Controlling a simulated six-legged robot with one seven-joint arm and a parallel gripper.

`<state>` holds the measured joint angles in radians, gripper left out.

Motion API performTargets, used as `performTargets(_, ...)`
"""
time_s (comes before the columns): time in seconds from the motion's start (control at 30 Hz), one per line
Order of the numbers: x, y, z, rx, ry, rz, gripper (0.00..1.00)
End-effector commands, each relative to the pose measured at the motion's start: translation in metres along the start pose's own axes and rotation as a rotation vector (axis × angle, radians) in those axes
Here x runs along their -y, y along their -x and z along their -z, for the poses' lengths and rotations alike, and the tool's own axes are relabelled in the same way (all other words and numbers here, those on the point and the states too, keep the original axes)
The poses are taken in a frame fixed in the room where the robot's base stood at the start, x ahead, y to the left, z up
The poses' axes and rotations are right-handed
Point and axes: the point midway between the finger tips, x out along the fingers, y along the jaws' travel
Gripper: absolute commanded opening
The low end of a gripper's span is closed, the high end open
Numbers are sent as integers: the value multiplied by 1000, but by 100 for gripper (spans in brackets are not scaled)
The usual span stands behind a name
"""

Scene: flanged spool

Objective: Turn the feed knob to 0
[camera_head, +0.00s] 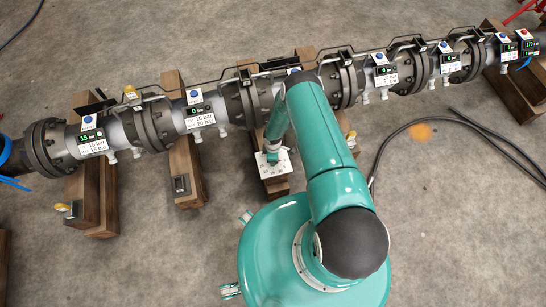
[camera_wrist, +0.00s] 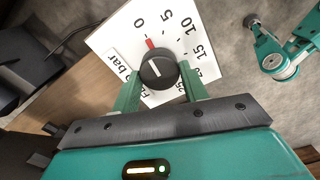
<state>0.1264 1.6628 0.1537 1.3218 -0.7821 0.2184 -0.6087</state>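The feed knob (camera_wrist: 158,70) is round and black with a white line on its face. It sits on a white dial plate (camera_wrist: 110,42) with numbers from 0 upward and the word bar. A red mark at the knob's edge points close to the 0, slightly toward the 5. My gripper (camera_wrist: 160,78) has one green finger on each side of the knob, very close to it; whether they touch it I cannot tell. In the head view, my gripper (camera_head: 272,152) is over the dial plate (camera_head: 270,168) and hides the knob.
A flanged pipe spool (camera_head: 205,110) with several gauges runs across the back on wooden blocks (camera_head: 187,170). A thin tube runs along it. A black cable (camera_head: 400,133) lies on the floor at the right. The floor at the lower right is clear.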

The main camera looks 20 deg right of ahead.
Motion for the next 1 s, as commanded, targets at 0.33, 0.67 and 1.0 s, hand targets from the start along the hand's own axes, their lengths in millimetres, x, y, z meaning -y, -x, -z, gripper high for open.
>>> performTargets(0.33,0,0,0,0,-1,0,64)
performTargets(0.67,-1,29,0,0,-1,-2,64)
performTargets(1.0,-2,94,0,-1,-1,-3,64)
